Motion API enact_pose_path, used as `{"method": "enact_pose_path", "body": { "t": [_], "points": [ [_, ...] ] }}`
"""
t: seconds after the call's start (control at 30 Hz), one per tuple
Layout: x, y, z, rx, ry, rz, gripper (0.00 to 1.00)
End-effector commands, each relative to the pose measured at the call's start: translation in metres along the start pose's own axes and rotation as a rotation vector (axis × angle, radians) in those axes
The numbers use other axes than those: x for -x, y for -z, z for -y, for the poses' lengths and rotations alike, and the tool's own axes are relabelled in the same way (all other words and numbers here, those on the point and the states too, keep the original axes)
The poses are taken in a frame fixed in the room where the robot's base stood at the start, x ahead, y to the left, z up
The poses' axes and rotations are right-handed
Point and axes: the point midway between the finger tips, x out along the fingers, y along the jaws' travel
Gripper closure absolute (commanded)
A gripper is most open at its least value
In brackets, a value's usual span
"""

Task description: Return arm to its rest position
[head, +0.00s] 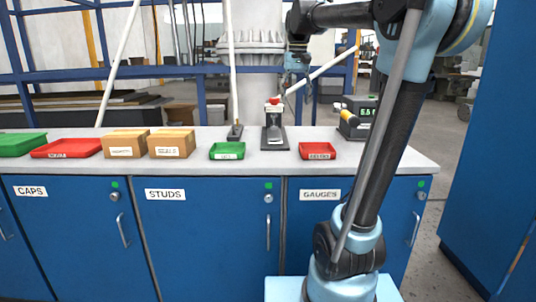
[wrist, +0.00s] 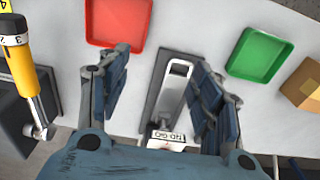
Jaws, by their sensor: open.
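My gripper (head: 295,80) hangs above the worktop in the head view, fingers pointing down, over and slightly right of a small stand with a dark base (head: 274,138) and a red top. In the wrist view my gripper (wrist: 163,72) is open, with its two dark fingers well apart. Between them, below, a grey plate (wrist: 153,92) carries a pale upright with a small white label whose text I cannot read surely. Nothing is seen held in the fingers. The arm is raised and bent at the right of the head view.
The grey worktop (head: 375,159) holds a red tray (head: 317,151), a green tray (head: 227,151), cardboard boxes (head: 172,142) and a dark device with a yellow handle (head: 356,118). Blue cabinets (head: 212,225) stand below. A tall blue cabinet (head: 496,150) rises at the right.

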Motion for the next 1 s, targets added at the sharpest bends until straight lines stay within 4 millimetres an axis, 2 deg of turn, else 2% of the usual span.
{"method": "enact_pose_path", "body": {
  "t": [0.03, 0.27, 0.5, 0.8, 1.0],
  "points": [
    [-0.012, -0.015, -0.008, -0.003, 0.000, -0.006, 0.41],
    [-0.069, -0.075, -0.036, -0.001, 0.001, -0.035, 0.41],
    [-0.139, -0.139, -0.059, 0.000, -0.001, -0.066, 0.41],
    [-0.238, -0.217, -0.080, 0.004, -0.007, -0.104, 0.41],
    [-0.298, -0.259, -0.088, 0.007, -0.012, -0.126, 0.41]
  ]
}}
